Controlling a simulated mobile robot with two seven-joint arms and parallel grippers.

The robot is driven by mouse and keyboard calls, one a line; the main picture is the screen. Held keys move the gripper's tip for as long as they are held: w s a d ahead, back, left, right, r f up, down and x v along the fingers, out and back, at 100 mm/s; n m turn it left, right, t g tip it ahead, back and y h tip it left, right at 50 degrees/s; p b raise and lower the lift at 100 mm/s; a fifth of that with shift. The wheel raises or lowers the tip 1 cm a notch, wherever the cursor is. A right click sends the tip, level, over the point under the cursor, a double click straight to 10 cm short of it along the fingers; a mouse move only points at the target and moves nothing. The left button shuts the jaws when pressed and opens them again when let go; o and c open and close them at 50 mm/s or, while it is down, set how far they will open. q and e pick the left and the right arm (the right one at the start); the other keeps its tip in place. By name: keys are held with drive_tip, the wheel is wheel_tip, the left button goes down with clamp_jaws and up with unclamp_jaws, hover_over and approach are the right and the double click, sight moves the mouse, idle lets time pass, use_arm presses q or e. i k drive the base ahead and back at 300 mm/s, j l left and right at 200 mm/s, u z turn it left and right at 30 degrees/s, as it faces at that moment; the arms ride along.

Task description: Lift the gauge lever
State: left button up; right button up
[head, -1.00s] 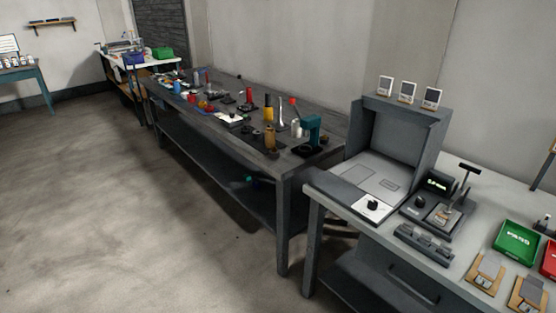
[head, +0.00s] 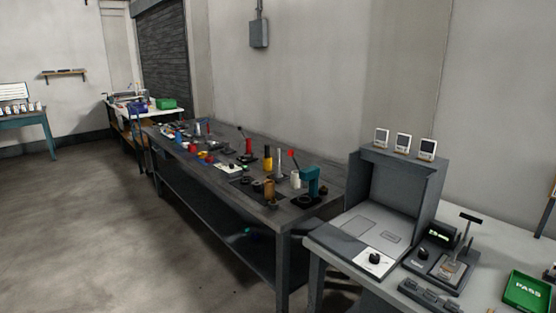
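A gauge (head: 452,268) stands on the grey bench at the right, with a small lit green display (head: 441,235) and a black knob (head: 422,254). A lever with a black T-shaped top (head: 470,217) rises at a tilt from the gauge's right part. I take this as the gauge lever, but the view is too small to tell how it is joined. Neither of my grippers is in view.
A grey open-fronted booth (head: 390,190) with small cards on top stands left of the gauge. A green bin marked PASS (head: 526,291) is at the lower right. A long dark workbench (head: 215,188) carries many tools. The concrete floor (head: 90,230) at left is clear.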

sight(456, 251)
drive_tip(key=z, duration=1.25)
drive_tip(key=i+j, duration=0.45)
drive_tip(key=j+u, duration=0.05)
drive_tip(key=j, duration=0.05)
